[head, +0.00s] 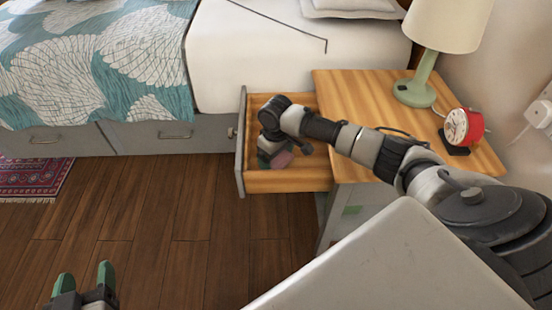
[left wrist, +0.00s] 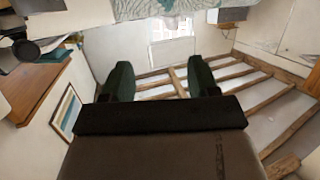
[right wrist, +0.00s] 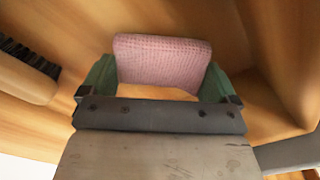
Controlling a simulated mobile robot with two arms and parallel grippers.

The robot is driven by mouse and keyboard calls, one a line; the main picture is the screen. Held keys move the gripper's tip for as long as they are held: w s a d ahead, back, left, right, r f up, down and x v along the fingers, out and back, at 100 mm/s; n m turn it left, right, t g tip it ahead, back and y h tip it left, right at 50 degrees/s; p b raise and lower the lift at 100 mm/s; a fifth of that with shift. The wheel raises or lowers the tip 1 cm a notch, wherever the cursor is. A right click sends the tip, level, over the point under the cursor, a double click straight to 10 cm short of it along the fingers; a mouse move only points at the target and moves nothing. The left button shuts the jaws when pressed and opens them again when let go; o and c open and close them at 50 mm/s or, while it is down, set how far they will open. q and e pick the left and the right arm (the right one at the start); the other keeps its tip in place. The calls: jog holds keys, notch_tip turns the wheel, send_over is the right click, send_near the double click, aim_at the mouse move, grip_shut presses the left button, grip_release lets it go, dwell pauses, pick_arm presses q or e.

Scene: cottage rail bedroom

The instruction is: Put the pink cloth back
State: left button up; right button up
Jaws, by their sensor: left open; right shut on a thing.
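The pink cloth (right wrist: 162,62) is a folded, waffle-textured piece between the green fingers of my right gripper (right wrist: 158,80), inside the open wooden drawer. In the head view a bit of the pink cloth (head: 283,160) shows beside my right gripper (head: 270,157), low in the drawer (head: 290,181). My right gripper is shut on the cloth. Whether the cloth touches the drawer bottom is hard to tell. My left gripper (head: 84,287) is open and empty over the floor at lower left; its green fingers (left wrist: 159,80) stand apart in the left wrist view.
A brush (right wrist: 28,72) lies in the drawer left of the cloth. The nightstand (head: 345,90) carries a lamp (head: 425,75) and a red alarm clock (head: 463,127). The bed (head: 240,60) stands behind the drawer.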

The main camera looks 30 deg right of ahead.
jog(key=shift+f, duration=0.3)
pick_arm(q)
jog(key=shift+w+d+r+t, duration=0.1)
jog(key=shift+r+t, duration=0.3)
jog(key=shift+r, duration=0.05)
pick_arm(e)
jog(key=shift+f, duration=0.1)
jog(key=o, duration=0.5)
pick_arm(q)
jog(key=shift+f, duration=0.1)
